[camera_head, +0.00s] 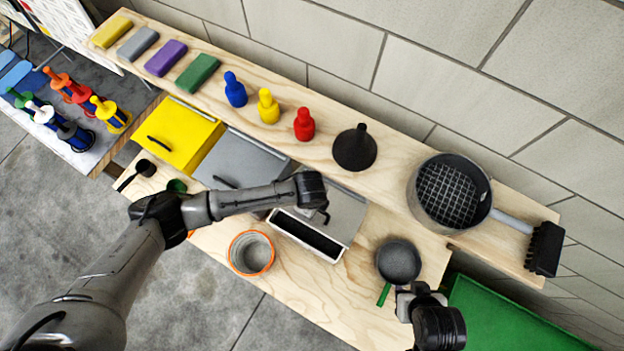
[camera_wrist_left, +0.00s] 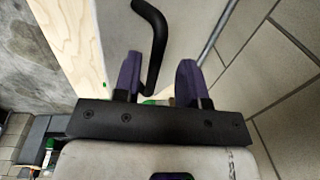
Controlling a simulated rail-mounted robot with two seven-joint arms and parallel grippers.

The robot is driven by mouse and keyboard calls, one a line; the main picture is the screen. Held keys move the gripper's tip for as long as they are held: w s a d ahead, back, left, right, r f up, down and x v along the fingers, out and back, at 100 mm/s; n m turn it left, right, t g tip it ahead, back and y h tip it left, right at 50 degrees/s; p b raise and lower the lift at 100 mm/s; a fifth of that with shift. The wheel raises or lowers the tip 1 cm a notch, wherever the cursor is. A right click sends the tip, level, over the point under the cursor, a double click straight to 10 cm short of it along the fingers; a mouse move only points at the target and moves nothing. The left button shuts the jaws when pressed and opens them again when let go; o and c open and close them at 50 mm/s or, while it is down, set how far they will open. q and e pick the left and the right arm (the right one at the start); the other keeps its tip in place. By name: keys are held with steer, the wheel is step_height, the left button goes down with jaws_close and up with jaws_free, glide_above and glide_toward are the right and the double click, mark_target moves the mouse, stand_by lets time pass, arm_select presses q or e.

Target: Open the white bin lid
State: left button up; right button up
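The white bin (camera_head: 286,237) stands at the right end of the row of bins. A dark opening shows at its front, and its pale grey lid (camera_head: 347,211) looks partly raised. My left gripper (camera_head: 322,208) is over the lid, beside its black handle. In the left wrist view, the two purple fingers of this gripper (camera_wrist_left: 158,68) are apart. The bent black handle (camera_wrist_left: 156,38) runs down between them, nearer the left finger, with a gap on the right. Contact cannot be told. My right gripper (camera_head: 405,292) is beside a dark round pan (camera_head: 398,259); its fingers are unclear.
A yellow bin (camera_head: 182,132) and a grey bin (camera_head: 238,158) stand left. An orange-rimmed bucket (camera_head: 251,253) stands in front. The shelf (camera_head: 385,185) behind carries colored blocks, bottles, a black funnel (camera_head: 354,148) and a large pot (camera_head: 450,192). A green surface (camera_head: 510,318) is at lower right.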

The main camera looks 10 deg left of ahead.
arm_select(q)
steer(key=shift+s+a+r+b, duration=0.1)
steer(key=shift+s+r+b, duration=0.1)
steer(key=shift+r, duration=1.7)
steer(key=shift+s+a+r+b, duration=0.1)
steer(key=shift+s+r+b, duration=0.1)
steer(key=shift+r, duration=1.65)
steer(key=shift+d, duration=0.1)
